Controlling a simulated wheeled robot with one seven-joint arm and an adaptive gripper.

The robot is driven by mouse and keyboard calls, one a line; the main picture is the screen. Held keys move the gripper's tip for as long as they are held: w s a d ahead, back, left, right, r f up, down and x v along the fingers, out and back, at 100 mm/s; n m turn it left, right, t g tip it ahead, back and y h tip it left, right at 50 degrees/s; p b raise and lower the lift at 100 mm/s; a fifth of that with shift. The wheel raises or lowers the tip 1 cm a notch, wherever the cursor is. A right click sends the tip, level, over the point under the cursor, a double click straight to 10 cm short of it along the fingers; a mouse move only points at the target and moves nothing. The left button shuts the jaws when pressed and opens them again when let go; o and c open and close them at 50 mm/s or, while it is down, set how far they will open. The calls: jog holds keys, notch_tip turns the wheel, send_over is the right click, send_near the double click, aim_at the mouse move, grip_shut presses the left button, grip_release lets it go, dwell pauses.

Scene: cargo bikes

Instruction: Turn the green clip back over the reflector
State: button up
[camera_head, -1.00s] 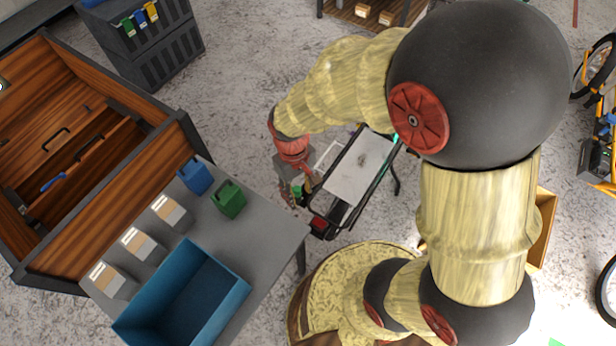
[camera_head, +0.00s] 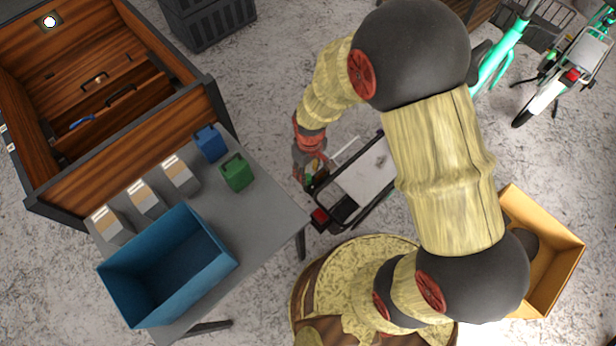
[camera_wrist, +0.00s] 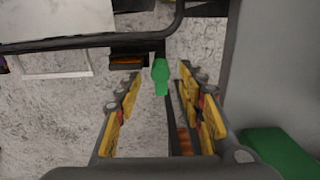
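The green clip (camera_wrist: 160,75) shows in the wrist view, at the edge of a bike's black rack. It lies between the fingertips of my gripper (camera_wrist: 160,85), slightly ahead, with no visible contact. My gripper is open, with yellow pads apart on both sides. The orange-red reflector (camera_wrist: 127,61) sits in a dark housing just left of the clip and looks uncovered. In the head view, a red reflector (camera_head: 320,215) shows at the rack's end, and my gripper (camera_head: 310,176) is just above it in the picture, its fingers too small to judge.
An orange box (camera_head: 560,262) stands right.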

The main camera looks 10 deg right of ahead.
aim_at(308, 176)
notch_tip(308, 176, down, 4)
jog(key=shift+r+b, duration=0.1)
jog(key=shift+b, duration=0.45)
jog(key=shift+a, duration=0.1)
jog(key=shift+c, duration=0.9)
jog(key=c, duration=0.8)
grip_shut()
